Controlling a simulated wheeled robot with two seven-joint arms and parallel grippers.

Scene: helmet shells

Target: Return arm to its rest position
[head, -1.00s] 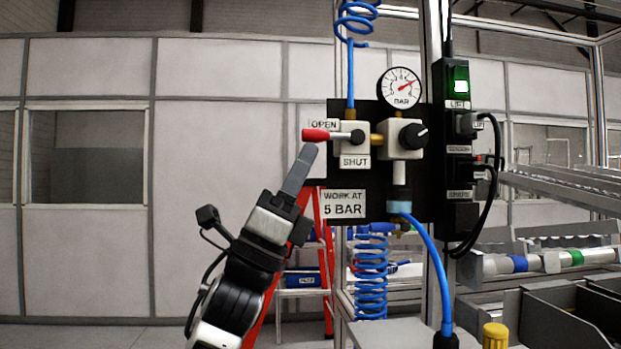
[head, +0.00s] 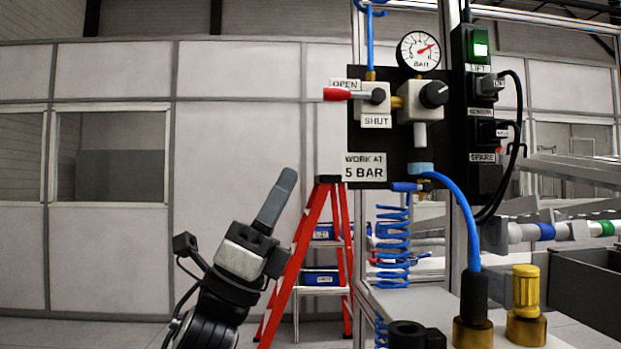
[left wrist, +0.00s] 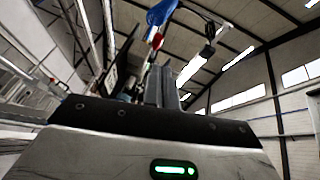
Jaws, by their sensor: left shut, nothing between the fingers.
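My left gripper (head: 288,178) stands in the lower middle of the head view, pointing up and a little right. Its fingers are together with nothing between them. In the left wrist view the fingers (left wrist: 159,85) also show pressed together. The gripper is apart from the valve's red lever (head: 337,94), which lies up and to the right of it, level and pointing left beside the OPEN label (head: 345,84). My right gripper is not in view.
A black panel carries the valve, a gauge (head: 418,51) and a regulator (head: 420,98). A red stepladder (head: 305,245) stands behind. A blue hose (head: 462,210) runs to a bench with a yellow-capped fitting (head: 526,286). The left side is open before a grey wall.

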